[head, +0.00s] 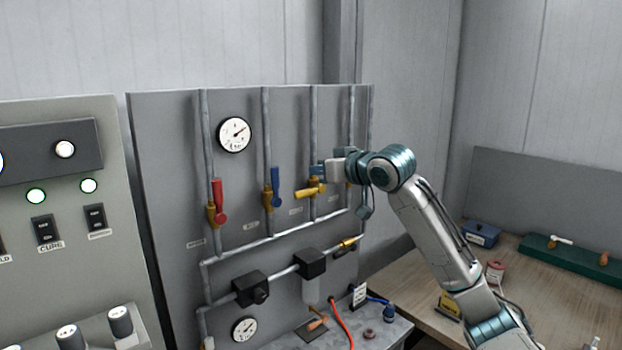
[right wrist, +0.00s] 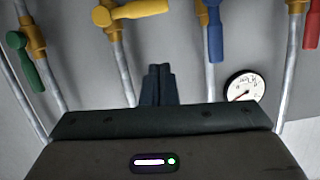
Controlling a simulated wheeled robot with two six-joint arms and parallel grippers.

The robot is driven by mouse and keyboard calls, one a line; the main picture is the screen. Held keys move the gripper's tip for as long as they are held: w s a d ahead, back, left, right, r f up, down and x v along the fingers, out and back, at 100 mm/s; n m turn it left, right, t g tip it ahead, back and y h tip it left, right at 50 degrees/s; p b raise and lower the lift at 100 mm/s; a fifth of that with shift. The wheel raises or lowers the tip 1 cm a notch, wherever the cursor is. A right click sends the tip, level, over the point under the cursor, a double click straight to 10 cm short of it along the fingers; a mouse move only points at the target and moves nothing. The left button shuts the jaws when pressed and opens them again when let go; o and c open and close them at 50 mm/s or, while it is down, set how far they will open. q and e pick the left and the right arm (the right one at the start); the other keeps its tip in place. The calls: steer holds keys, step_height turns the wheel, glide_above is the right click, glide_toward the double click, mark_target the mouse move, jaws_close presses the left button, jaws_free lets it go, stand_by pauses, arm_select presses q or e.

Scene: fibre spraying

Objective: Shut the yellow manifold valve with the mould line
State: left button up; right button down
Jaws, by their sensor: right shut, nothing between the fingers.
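The yellow manifold valve (head: 310,191) sits on the third pipe of the grey panel. Its yellow handle lies crosswise to the pipe and points left in the head view. In the right wrist view the yellow handle (right wrist: 140,10) shows at the top edge, also crosswise to its pipe. My right gripper (head: 317,170) is shut and empty, close to the panel just above the yellow valve in the head view. Its fingertips (right wrist: 158,70) appear apart from the handle in the right wrist view. My left gripper is not in view.
Red (head: 219,201) and blue (head: 276,187) valve handles stand along their pipes to the left. A green handle (right wrist: 25,60) shows in the right wrist view. A gauge (head: 235,134) is on the panel. A wooden bench (head: 545,285) with several items stands right.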

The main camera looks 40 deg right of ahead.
steer(key=b+v, duration=0.2)
steer(key=v, duration=0.3)
steer(key=shift+s+b, duration=0.35)
steer(key=shift+r, duration=0.1)
